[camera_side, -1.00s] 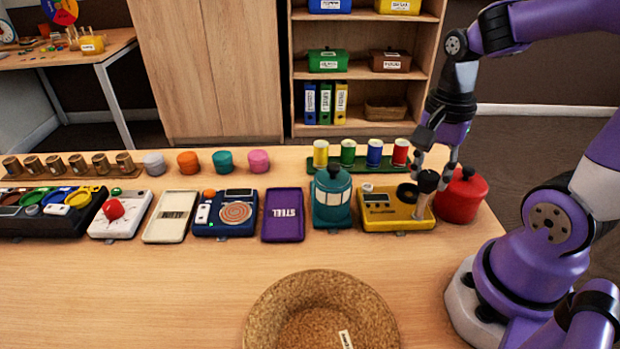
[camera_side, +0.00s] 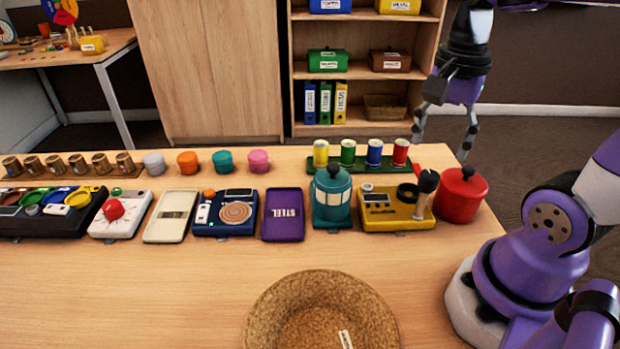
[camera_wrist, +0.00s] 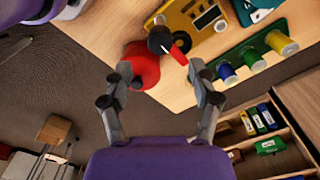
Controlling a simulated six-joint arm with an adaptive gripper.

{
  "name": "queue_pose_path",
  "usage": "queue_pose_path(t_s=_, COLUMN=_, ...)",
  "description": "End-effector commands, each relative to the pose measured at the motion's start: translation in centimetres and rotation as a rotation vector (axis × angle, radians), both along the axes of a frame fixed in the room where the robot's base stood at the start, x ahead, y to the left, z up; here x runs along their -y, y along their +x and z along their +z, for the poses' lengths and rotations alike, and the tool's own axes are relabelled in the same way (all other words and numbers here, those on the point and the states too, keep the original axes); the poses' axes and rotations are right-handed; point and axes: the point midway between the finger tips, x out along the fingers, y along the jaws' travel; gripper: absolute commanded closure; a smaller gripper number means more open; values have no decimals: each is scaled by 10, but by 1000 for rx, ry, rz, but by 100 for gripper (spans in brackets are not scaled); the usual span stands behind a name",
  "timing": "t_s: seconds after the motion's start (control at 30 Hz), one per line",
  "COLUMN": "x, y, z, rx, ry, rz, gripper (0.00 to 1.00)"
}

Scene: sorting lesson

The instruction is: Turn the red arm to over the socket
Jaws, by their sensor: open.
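The yellow device (camera_side: 380,218) stands at the right of the table row, with a black ring (camera_side: 407,192) on top that may be the socket. A post with a black head (camera_side: 428,180) stands at its right end. The red arm (camera_side: 417,157) sticks out behind this head, pointing up and left in the side view. My gripper (camera_side: 443,143) is open and empty, above and behind the device, apart from the arm.
A red lidded pot (camera_side: 461,197) stands close to the device's right side. A teal container (camera_side: 331,203) stands to its left. Colored spools on a green strip (camera_side: 350,165) are behind. A cork bowl (camera_side: 262,305) sits in front; table between is bare.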

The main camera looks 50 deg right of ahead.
Motion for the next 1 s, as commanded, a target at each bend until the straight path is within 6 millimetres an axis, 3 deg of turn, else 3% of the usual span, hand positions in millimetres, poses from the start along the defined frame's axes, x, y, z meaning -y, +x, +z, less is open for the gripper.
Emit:
queue_pose_path(t_s=0.2, x=0, y=1, z=43, rx=2, ry=-1, rz=0, gripper=31)
queue_pose_path(t_s=0.4, x=0, y=0, z=58, rx=-1, ry=1, rz=0, gripper=31)
queue_pose_path(t_s=0.67, x=0, y=0, z=58, rx=-1, ry=1, rz=-3, gripper=31)
queue_pose_path(t_s=0.8, x=0, y=0, z=42, rx=-2, ry=1, rz=-107, gripper=31)
queue_pose_path(t_s=1.0, x=0, y=0, z=26, rx=-3, ry=1, rz=-114, gripper=31)
